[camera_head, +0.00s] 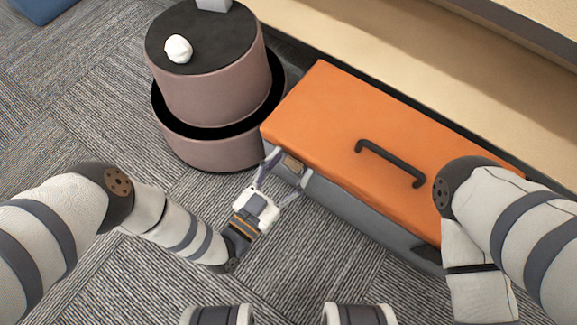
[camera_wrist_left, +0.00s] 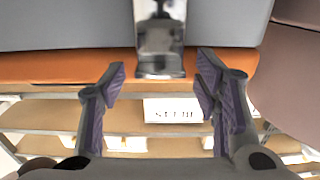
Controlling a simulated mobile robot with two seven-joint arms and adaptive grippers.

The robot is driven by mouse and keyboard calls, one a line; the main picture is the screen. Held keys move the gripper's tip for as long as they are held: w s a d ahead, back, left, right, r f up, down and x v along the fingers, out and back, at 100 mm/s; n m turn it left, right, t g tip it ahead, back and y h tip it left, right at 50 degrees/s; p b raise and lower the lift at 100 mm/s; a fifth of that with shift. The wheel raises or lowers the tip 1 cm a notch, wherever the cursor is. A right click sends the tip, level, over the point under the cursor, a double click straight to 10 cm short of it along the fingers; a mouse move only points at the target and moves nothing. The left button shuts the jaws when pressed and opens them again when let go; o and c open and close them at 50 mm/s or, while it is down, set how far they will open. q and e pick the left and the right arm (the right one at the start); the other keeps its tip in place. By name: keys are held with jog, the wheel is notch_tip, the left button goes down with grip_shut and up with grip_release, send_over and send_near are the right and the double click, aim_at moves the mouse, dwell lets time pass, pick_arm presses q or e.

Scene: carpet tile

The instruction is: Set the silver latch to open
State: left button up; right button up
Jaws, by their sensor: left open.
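A box with an orange lid (camera_head: 335,120) and a grey body (camera_head: 350,205) stands on the carpet in the head view. The silver latch (camera_wrist_left: 160,38) shows as a shiny metal piece on the grey body at the top middle of the left wrist view. In the head view a small tan, metallic patch (camera_head: 291,164), likely the latch, sits at the lid's front edge. My left gripper (camera_head: 287,169) is open, with its fingertips on either side of that patch; whether they touch the box is unclear. My right gripper is out of view.
A black handle (camera_head: 390,163) is on the lid. A round brown two-tier stand (camera_head: 212,85) with a white lump (camera_head: 178,49) on top is left of the box. A beige ledge (camera_head: 400,45) runs behind. Carpet in front is clear.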

pick_arm(q)
grip_shut()
jog(key=shift+s+a+f, duration=0.15)
jog(key=shift+s+f, duration=0.05)
jog(key=shift+s, duration=0.1)
dwell(0.4)
jog(key=shift+s+a+f, duration=0.35)
jog(key=shift+s+a, duration=0.05)
jog(key=shift+s, duration=0.1)
jog(key=shift+s+a+f+b, duration=0.25)
jog(key=shift+s+a+f, duration=0.15)
jog(key=shift+f, duration=0.3)
jog(key=shift+s+a+f+b, duration=0.3)
jog(key=shift+s+f, duration=0.25)
jog(key=shift+f, duration=0.15)
jog(key=shift+s+a+f+b, duration=0.25)
jog(key=shift+s+a+f, duration=0.15)
jog(key=shift+f, duration=0.3)
jog(key=shift+w+d, duration=0.1)
